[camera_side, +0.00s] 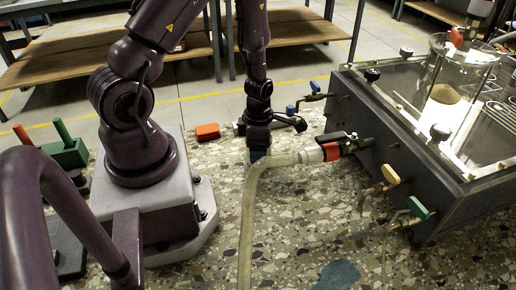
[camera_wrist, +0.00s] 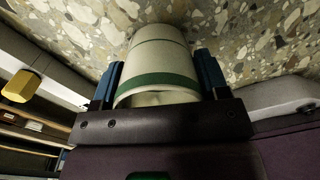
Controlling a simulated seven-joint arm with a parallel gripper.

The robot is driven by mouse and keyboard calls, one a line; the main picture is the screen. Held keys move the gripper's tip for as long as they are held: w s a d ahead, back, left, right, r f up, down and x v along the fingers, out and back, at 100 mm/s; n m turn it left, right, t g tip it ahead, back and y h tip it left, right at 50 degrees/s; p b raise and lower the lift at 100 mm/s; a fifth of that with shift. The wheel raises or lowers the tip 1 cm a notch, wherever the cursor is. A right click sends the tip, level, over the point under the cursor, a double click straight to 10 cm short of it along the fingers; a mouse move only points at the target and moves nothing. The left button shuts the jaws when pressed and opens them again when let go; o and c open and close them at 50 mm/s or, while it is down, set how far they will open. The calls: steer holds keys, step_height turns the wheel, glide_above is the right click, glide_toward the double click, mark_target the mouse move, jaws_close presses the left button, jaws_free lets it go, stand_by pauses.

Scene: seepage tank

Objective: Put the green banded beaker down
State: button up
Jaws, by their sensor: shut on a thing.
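The green banded beaker (camera_wrist: 160,58) is cream-white with a wide green band and a thin dark line, and it fills the middle of the wrist view. My gripper (camera_wrist: 158,78) is shut on it, with one blue finger on each side. In the side view my gripper (camera_side: 258,156) points down, low over the speckled stone top, behind the pale hose. The beaker cannot be made out there. I cannot tell whether its base touches the stone top.
A pale hose (camera_side: 248,205) runs in front of my gripper to a red-collared valve (camera_side: 331,151) on the dark tank (camera_side: 385,130). Yellow (camera_side: 390,174) and green (camera_side: 419,208) tap handles stick out. A red-orange block (camera_side: 207,132) lies left of my gripper. The front stone top has free room.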

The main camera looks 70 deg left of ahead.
steer(key=shift+f, duration=0.25)
steer(key=shift+f, duration=0.1)
steer(key=o, duration=1)
